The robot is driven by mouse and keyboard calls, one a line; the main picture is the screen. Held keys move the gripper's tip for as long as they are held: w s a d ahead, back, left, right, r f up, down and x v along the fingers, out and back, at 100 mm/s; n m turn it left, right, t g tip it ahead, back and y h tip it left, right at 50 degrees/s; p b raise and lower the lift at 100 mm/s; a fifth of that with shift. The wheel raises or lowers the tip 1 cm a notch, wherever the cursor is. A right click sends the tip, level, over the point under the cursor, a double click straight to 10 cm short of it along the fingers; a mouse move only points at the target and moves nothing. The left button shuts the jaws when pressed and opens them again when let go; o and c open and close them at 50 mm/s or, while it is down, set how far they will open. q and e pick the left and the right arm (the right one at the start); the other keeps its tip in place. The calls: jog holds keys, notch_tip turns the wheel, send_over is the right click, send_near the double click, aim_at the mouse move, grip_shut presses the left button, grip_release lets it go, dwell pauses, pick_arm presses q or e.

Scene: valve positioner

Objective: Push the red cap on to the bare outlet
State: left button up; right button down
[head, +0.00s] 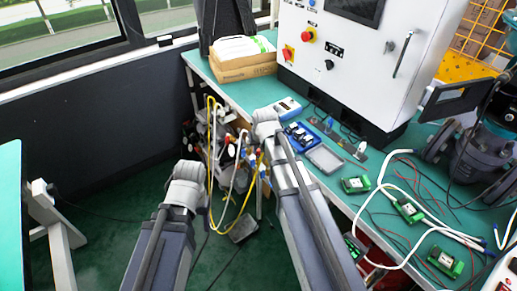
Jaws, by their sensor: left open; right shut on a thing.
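My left gripper (188,170) is low at the centre left, over the floor gap beside the workbench; it is open, though its fingers are hard to make out. My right gripper (266,118) is at the bench's left edge. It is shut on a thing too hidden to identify. A cluster of yellow and white hoses (213,120) with small red and blue parts hangs between and behind the two arms. Neither the red cap nor the bare outlet can be picked out for certain.
The green workbench (330,186) runs along the right. It bears a white control cabinet (330,45), a cardboard box (245,66), a blue tray (299,136), green circuit modules (356,184), loose cables and a dark machine (470,150). Green floor (110,190) lies open on the left.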

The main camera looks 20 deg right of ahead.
jog(key=shift+f+b, duration=0.65)
dwell(0.5)
jog(key=c, duration=0.8)
grip_release()
jog(key=shift+o, duration=0.2)
jog(key=shift+r, duration=0.2)
jog(key=p+v, duration=0.7)
jog(key=shift+s+r, duration=0.2)
jog(key=shift+r, duration=0.1)
jog(key=s+a+r+n+g+p, duration=0.2)
jog(key=s+a, duration=0.4)
jog(key=s, duration=0.4)
jog(key=s+a+r+n+g+h+p, duration=0.1)
jog(key=s+a+r+n+g+p, duration=0.1)
jog(key=s+a, duration=0.5)
jog(key=s+g+p, duration=0.1)
jog(key=s+p, duration=0.1)
jog(key=s, duration=0.1)
jog(key=shift+s, duration=0.2)
